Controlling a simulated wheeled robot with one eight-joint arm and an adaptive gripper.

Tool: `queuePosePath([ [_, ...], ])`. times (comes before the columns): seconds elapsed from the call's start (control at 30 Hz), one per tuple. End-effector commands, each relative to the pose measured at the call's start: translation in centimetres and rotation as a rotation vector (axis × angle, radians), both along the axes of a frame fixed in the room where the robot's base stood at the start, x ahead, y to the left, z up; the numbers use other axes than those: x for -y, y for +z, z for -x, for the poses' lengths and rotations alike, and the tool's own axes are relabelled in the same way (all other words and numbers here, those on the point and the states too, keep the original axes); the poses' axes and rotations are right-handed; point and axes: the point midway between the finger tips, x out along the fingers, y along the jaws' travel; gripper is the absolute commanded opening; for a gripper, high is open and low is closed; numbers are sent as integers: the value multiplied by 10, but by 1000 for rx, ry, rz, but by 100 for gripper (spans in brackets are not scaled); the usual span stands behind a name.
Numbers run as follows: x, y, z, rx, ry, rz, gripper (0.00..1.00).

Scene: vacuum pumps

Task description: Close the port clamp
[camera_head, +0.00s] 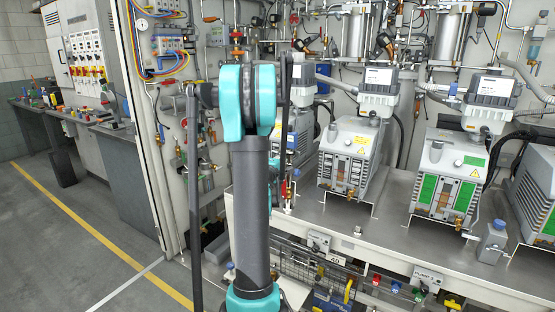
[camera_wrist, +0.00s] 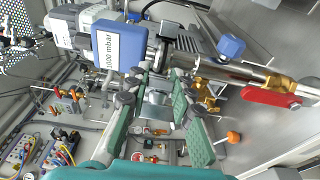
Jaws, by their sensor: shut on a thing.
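In the wrist view my gripper (camera_wrist: 158,88) has its green-padded fingers on both sides of a small silver metal piece, which looks like the port clamp (camera_wrist: 157,98). The fingers are shut on it. The clamp sits below the blue gauge box (camera_wrist: 118,48) marked 1000 mbar, near the end of a silver pipe (camera_wrist: 215,66). Fingers and linkages hide part of the clamp, so its exact position cannot be told. In the head view my arm stands in front and hides the gripper and the clamp.
A red valve handle (camera_wrist: 270,96) on brass fittings and a blue knob (camera_wrist: 230,46) lie right of my gripper in the wrist view. In the head view several pumps, one with green panels (camera_head: 446,180), stand on a grey bench (camera_head: 395,235). Open floor (camera_head: 60,250) lies left.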

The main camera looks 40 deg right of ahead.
Motion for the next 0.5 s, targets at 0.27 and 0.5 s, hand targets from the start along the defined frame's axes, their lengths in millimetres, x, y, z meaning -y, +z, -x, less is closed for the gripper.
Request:
queuePosePath([
  [0.27,15,0,10,0,-11,0,0],
  [0.5,20,0,12,0,-11,0,0],
])
